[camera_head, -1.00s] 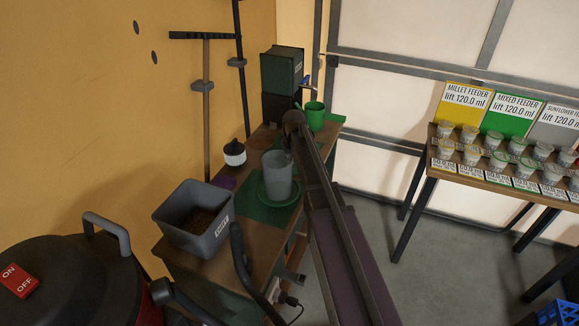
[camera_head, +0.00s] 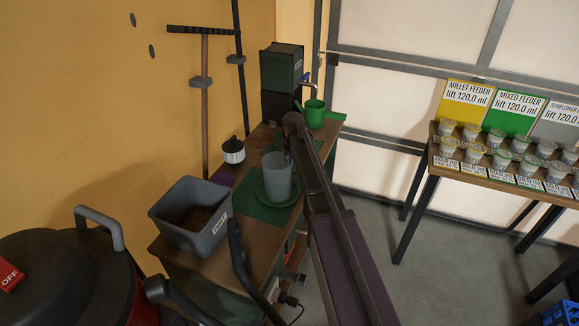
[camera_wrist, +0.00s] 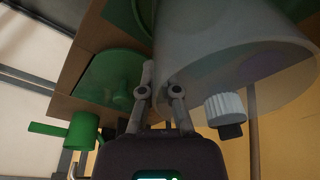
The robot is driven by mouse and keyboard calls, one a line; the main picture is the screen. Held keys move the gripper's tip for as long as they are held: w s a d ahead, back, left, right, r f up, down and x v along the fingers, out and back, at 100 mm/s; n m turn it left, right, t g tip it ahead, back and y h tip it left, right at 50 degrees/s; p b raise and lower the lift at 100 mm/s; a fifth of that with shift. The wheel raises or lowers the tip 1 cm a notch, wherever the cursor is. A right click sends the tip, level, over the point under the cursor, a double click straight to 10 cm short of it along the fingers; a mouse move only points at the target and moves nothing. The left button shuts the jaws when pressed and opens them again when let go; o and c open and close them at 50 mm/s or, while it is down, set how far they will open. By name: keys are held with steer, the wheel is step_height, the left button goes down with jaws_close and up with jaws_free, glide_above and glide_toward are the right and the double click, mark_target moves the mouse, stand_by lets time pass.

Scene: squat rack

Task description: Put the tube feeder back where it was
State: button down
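The tube feeder (camera_head: 278,178) is a clear grey cylinder within a green dish (camera_head: 264,193), over a green mat on the wooden bench. It looks upright; I cannot tell whether it touches the bench. My gripper (camera_head: 288,153) is at its upper rim on the far right side, partly hidden by my arm. In the wrist view, the feeder's translucent wall (camera_wrist: 235,75) fills the upper right. My gripper's fingers (camera_wrist: 160,78) are close together at its edge, seemingly with the wall between them; the fingertips are partly hidden.
A grey seed bin (camera_head: 190,240) stands close left of the feeder. A white-and-black jar (camera_head: 233,152) and a green watering can (camera_head: 314,115) stand behind it. A dark box (camera_head: 282,70) rises at the back. A table of seed cups (camera_head: 500,176) stands right, across open floor.

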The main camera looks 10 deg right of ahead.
steer(key=shift+f, duration=0.25)
steer(key=c, duration=0.8)
jaws_free()
steer(key=shift+r, duration=0.15)
step_height(320, 180, up, 12)
steer(key=s+p, duration=0.1)
steer(key=p, duration=1.1)
steer(key=shift+s+d, duration=0.25)
steer(key=shift+s, duration=0.15)
steer(key=s+a+m+g, duration=0.1)
steer(key=s+a, duration=0.1)
steer(key=s, duration=1.2)
steer(key=s+a, duration=0.3)
steer(key=s, duration=1.1)
steer(key=shift+s+m+g, duration=0.2)
steer(key=shift+m+g, duration=0.2)
steer(key=shift+a+f, duration=0.1)
steer(key=shift+f, duration=0.1)
